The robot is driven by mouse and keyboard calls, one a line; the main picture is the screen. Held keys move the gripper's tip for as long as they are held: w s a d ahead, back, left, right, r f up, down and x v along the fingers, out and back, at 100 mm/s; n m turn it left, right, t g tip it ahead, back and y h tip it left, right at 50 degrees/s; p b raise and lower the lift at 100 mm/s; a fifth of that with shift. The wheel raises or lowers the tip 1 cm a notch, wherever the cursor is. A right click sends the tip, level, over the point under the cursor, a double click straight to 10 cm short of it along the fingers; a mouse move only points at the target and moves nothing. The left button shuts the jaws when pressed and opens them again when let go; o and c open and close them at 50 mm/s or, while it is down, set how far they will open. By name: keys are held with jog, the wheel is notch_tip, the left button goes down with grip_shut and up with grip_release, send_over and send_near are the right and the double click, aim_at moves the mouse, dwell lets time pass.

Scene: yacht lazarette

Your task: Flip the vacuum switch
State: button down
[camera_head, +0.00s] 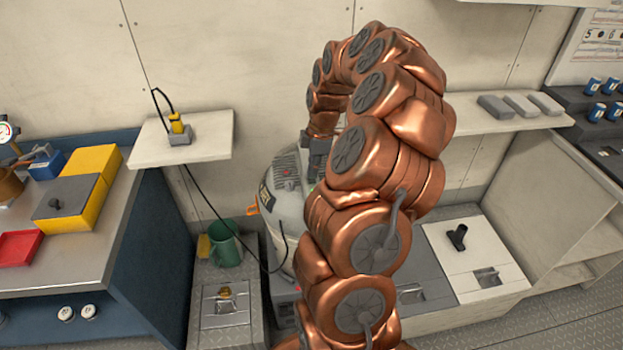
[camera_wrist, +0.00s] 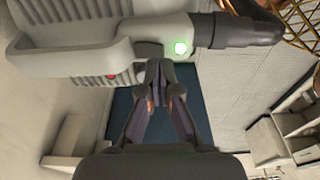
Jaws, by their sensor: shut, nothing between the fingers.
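The vacuum (camera_head: 284,196) is a pale grey canister with a ribbed darker top, standing behind my arm in the head view. Its upper part also fills the top of the wrist view (camera_wrist: 150,28). A round, glowing green light (camera_wrist: 180,47) sits on its pale housing; I cannot tell whether this is the switch itself. A small red spot (camera_wrist: 111,77) shows to its left. My gripper (camera_wrist: 166,68) is shut and empty, its tips just below the green light in the picture. Contact cannot be told. In the head view my arm hides much of the vacuum's right side.
A black hose end (camera_wrist: 250,28) joins the housing at the right. A shelf (camera_head: 200,148) holds a yellow-topped device whose black cable hangs towards the vacuum. A black nozzle (camera_head: 457,237) lies on the right locker lid.

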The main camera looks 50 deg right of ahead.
aim_at(313, 182)
jog(key=shift+f+b, duration=0.7)
jog(key=shift+f, duration=0.5)
dwell(0.8)
jog(key=shift+r, duration=0.15)
jog(key=shift+r+p, duration=0.5)
jog(key=shift+r, duration=2.9)
